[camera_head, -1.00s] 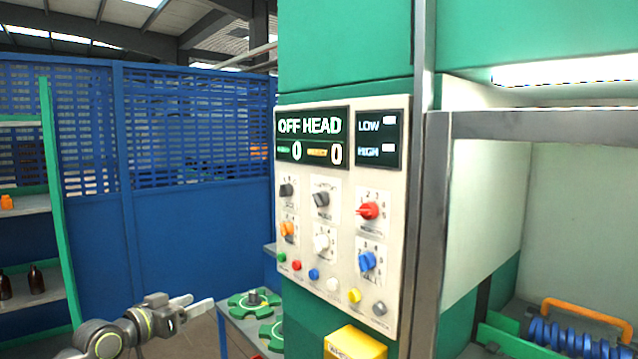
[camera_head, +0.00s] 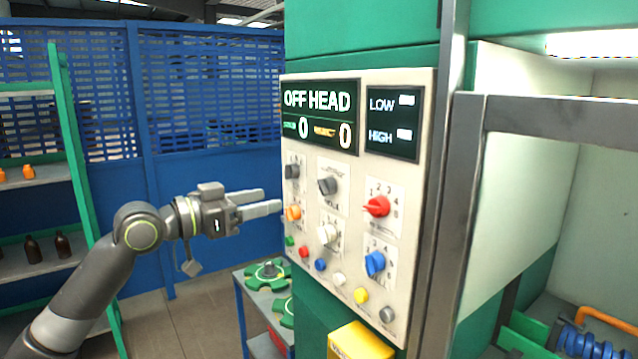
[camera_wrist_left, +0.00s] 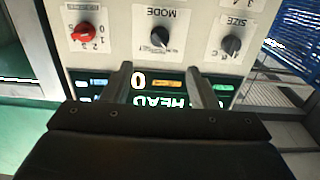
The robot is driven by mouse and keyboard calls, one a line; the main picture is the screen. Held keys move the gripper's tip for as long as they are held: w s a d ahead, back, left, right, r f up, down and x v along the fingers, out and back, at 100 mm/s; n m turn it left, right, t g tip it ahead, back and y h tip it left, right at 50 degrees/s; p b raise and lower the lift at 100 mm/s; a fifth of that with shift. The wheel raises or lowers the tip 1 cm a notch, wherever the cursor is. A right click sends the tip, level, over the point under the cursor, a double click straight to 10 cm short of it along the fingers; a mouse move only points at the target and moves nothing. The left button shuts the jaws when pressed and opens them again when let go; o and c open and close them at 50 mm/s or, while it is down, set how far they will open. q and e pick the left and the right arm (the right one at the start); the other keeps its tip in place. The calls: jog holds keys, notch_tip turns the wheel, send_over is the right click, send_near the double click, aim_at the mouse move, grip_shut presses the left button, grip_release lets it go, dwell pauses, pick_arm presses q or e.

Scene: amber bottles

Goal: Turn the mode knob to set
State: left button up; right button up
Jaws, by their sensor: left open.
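The mode knob (camera_head: 327,185) is a dark grey knob in the upper row of the cream control panel. It also shows in the left wrist view (camera_wrist_left: 160,37), upside down, with the word MODE beside it. My left gripper (camera_head: 279,201) is open and empty, its fingers apart, left of the panel in the head view. In the left wrist view my left gripper (camera_wrist_left: 161,72) has its fingertips across the display, short of the mode knob; I see no contact. The display (camera_head: 318,115) reads OFF HEAD with two zeros. My right gripper is not in view.
Close to the mode knob are a dark size knob (camera_wrist_left: 231,44) and a red knob (camera_head: 377,206). Orange, white and blue knobs and several coloured buttons sit lower. A metal post (camera_head: 455,200) stands right of the panel. A cart (camera_head: 255,305) with green parts is below.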

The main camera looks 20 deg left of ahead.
aim_at(320, 188)
pick_arm(q)
jog(key=p+x, duration=0.5)
jog(key=x, duration=0.6)
jog(key=shift+w+d+r, duration=0.15)
jog(key=shift+w+d, duration=0.5)
jog(key=shift+w, duration=0.1)
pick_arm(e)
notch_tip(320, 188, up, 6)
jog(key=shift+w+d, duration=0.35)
pick_arm(q)
jog(key=shift+c, duration=0.2)
